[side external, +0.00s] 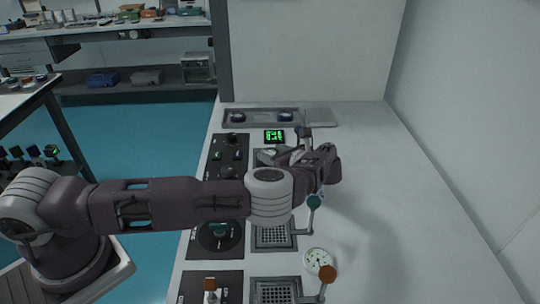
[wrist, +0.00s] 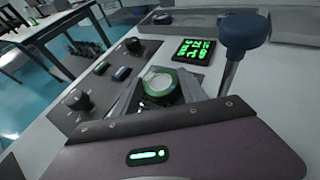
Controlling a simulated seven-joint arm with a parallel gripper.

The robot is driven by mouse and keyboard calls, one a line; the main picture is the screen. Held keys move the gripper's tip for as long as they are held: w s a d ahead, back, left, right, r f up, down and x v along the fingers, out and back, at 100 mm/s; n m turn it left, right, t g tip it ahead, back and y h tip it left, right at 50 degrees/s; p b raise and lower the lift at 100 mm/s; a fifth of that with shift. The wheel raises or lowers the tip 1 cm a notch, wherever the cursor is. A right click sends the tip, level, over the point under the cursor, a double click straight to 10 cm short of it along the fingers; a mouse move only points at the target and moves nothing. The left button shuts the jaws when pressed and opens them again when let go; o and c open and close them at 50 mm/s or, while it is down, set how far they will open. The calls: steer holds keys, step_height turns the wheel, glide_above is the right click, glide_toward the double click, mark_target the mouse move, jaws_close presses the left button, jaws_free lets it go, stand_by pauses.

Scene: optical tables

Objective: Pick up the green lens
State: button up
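The green lens (wrist: 160,82) shows in the wrist view as a thick green ring with a pale, clear centre. It lies just beyond the dark front edge of my gripper, with grey finger-like parts (wrist: 190,86) close on either side of it. I cannot tell whether the fingers touch the lens or stand apart from it. In the side view my gripper (side external: 290,156) is low over the white bench, near a grey square plate; the arm's end hides the fingertips, and I cannot make out the lens there.
A blue-knobbed lever (wrist: 244,32) stands close to the right of my gripper. A black panel with green glowing symbols (wrist: 194,51) lies behind the lens. Dark panels with knobs (side external: 232,139) line the left edge. A teal-knobbed lever (side external: 314,202) stands nearer. The bench's right side is clear.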

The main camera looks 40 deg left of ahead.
steer(key=c, duration=0.3)
